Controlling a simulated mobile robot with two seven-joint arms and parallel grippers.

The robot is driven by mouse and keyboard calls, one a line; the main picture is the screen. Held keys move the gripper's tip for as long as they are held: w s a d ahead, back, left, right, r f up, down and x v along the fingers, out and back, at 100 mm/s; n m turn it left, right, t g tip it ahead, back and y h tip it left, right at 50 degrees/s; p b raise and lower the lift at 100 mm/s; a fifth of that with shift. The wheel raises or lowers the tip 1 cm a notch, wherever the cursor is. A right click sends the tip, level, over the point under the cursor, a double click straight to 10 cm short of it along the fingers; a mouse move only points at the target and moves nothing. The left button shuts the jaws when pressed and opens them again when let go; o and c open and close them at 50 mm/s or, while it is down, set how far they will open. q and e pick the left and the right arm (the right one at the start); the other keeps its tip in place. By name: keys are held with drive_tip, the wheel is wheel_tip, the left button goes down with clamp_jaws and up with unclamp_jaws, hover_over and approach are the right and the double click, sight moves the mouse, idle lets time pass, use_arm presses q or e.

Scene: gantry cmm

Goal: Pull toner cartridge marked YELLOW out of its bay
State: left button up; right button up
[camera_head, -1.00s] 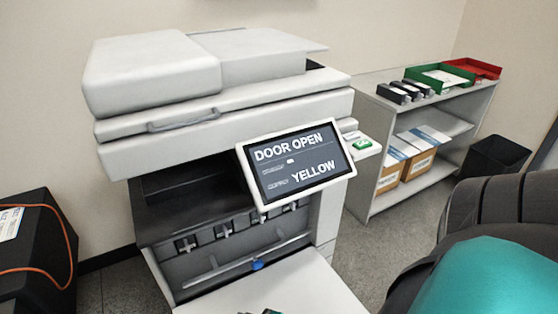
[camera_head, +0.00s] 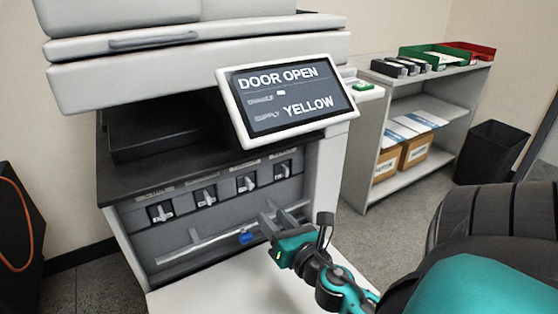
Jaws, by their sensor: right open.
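The printer's front door (camera_head: 215,294) is folded down, exposing a row of several cartridge bays. The cartridge ends show grey handles: far left (camera_head: 160,213), centre left (camera_head: 206,197), centre right (camera_head: 247,184) and far right (camera_head: 281,172). Labels above them are too small to read, so I cannot tell which is YELLOW. The screen (camera_head: 288,100) reads DOOR OPEN and YELLOW. My right gripper (camera_head: 274,222) is open and empty, below and in front of the far-right bays, apart from the handles. My left gripper is out of view.
A grey bar with a blue knob (camera_head: 246,238) runs below the bays, close to my right gripper. The tilted screen overhangs the right bays. A shelf (camera_head: 374,160) with boxes and trays stands right, beside a black bin (camera_head: 492,152). A black case (camera_head: 22,235) stands left.

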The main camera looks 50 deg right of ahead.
sight(251, 184)
drive_tip(key=d+n, duration=0.1)
drive_tip(key=n, duration=0.1)
drive_tip(key=shift+n, duration=0.4)
drive_tip(key=shift+w+d, duration=0.1)
drive_tip(key=x, duration=0.6)
drive_tip(key=p+x, duration=0.1)
drive_tip(key=x, duration=0.5)
drive_tip(key=shift+w+d+r, duration=0.15)
drive_tip(key=shift+w+r, duration=0.05)
drive_tip(key=shift+w, duration=0.1)
clamp_jaws()
